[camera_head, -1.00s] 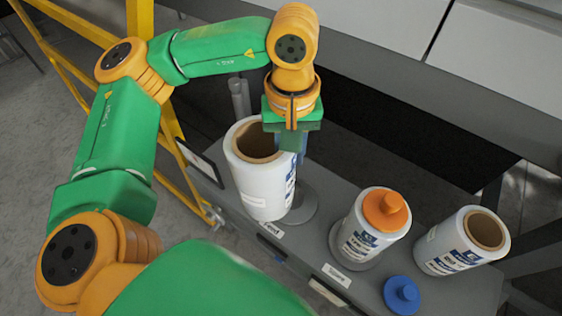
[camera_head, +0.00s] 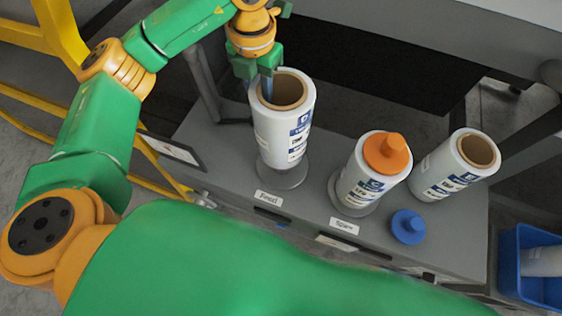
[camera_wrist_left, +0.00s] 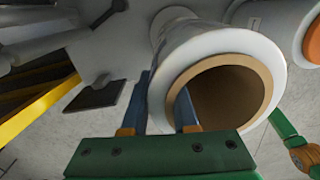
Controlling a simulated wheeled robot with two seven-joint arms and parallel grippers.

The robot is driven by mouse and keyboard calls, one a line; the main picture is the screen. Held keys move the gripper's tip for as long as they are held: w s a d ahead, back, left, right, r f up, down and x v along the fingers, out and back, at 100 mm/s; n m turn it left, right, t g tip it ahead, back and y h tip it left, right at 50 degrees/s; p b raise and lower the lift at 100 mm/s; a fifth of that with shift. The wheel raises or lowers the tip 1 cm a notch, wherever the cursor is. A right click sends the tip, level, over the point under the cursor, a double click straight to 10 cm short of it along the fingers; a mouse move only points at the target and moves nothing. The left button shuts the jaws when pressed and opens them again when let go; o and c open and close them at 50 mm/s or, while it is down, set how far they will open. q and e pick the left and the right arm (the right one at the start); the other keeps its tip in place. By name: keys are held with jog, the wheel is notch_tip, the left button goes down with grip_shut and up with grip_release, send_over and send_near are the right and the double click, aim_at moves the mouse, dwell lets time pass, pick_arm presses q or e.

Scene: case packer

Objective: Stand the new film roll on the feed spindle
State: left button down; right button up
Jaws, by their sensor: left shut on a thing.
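A white film roll (camera_head: 278,135) with blue labels and an open brown core stands upright at the feed station in the head view. Its lower end is over the round grey feed base (camera_head: 284,178); I cannot tell whether it rests on it. The feed spindle is hidden. My left gripper (camera_head: 267,85) is shut on the roll's top rim, on the side away from me. In the left wrist view the roll (camera_wrist_left: 225,62) shows its wall between the two blue fingers (camera_wrist_left: 160,110), one inside the core. My right gripper is not in view.
Right of it, a roll (camera_head: 369,182) with an orange cap (camera_head: 387,153) stands on the spare base. An uncapped roll (camera_head: 447,170) stands further right. A blue cap (camera_head: 408,227) lies in front. A blue bin (camera_head: 520,275) is at the right edge. A dark tablet (camera_head: 172,148) is at the left.

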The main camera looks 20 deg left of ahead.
pick_arm(q)
jog(key=shift+n, duration=0.7)
notch_tip(320, 180, down, 10)
jog(key=shift+f+p, duration=0.15)
jog(key=shift+p, duration=0.45)
jog(key=c, duration=0.7)
grip_release()
notch_tip(320, 180, up, 12)
jog(key=shift+r+b, duration=0.1)
jog(key=shift+b, duration=0.7)
